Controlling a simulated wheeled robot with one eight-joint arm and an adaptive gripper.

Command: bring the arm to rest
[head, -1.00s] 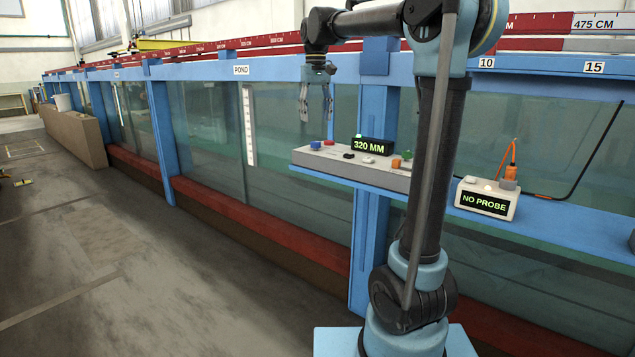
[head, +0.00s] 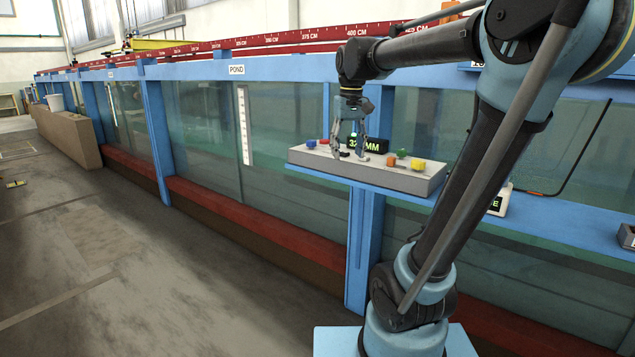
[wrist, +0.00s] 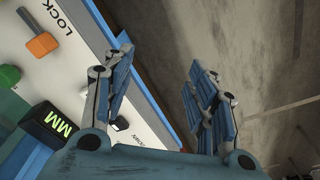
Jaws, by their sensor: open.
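My gripper (head: 350,153) is open and empty. In the head view it hangs fingers down in front of the control panel (head: 405,182), over or near its front edge; contact cannot be told. In the wrist view the two fingers of my gripper (wrist: 165,95) stand wide apart. The panel's white top (wrist: 75,50) shows to the left of them and grey floor to the right. My arm reaches up from its base and bends over to the left, with the gripper partly hiding the panel's display (head: 372,144).
The panel carries a blue knob (head: 311,143), an orange knob (head: 391,160), a green knob (head: 402,153) and a yellow knob (head: 418,165). It sits on a blue shelf (head: 560,208) along the glass flume (head: 205,125). Open floor (head: 110,240) lies to the left.

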